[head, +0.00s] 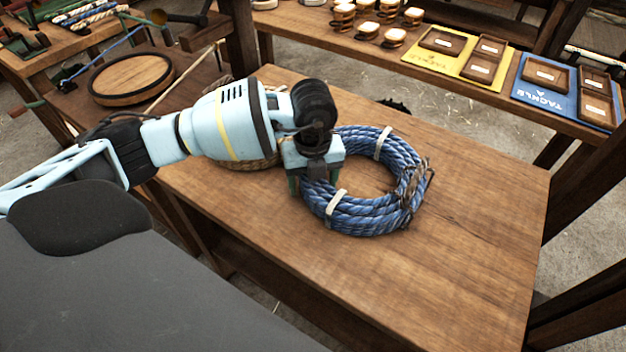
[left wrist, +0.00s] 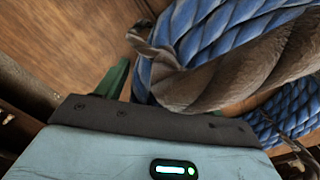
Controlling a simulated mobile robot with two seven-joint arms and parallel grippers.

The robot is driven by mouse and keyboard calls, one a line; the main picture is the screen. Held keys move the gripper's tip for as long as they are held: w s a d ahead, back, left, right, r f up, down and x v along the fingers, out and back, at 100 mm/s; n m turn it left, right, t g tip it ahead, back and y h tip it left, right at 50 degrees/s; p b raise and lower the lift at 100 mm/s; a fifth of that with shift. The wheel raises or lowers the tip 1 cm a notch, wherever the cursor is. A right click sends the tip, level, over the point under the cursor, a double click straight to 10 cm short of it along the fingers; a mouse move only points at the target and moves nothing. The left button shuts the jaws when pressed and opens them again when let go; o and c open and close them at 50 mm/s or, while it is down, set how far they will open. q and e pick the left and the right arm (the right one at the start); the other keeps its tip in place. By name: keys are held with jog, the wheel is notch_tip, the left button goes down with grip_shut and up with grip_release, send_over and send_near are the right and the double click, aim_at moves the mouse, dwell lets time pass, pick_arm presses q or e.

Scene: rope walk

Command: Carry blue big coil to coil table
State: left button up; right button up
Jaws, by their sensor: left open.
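The blue big coil (head: 355,215) lies flat on a wooden table (head: 470,255), with pale ties around it and frayed brown cord at its right side. My left gripper (head: 308,182) is open at the coil's left side, pointing down, with its green fingers partly hidden by the rope and gripper body. In the left wrist view, blue strands of the coil (left wrist: 205,45) and a thick brown rope pass close before the gripper, beside one green finger. I cannot tell whether the fingers touch the rope. I cannot tell from the pictures which table is the coil table. My right gripper is not in view.
A tan coil (head: 262,163) lies partly hidden behind my left arm. The table's right part is bare. A back bench holds small spools (head: 393,38), a yellow mat (head: 430,58) and a blue mat (head: 535,90) with trays. A round wooden board (head: 132,78) is at left.

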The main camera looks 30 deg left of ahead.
pick_arm(q)
notch_tip(320, 180, up, 12)
jog(key=shift+r+p, duration=0.1)
jog(key=shift+p, duration=0.2)
dwell(0.6)
jog(key=shift+s, duration=0.1)
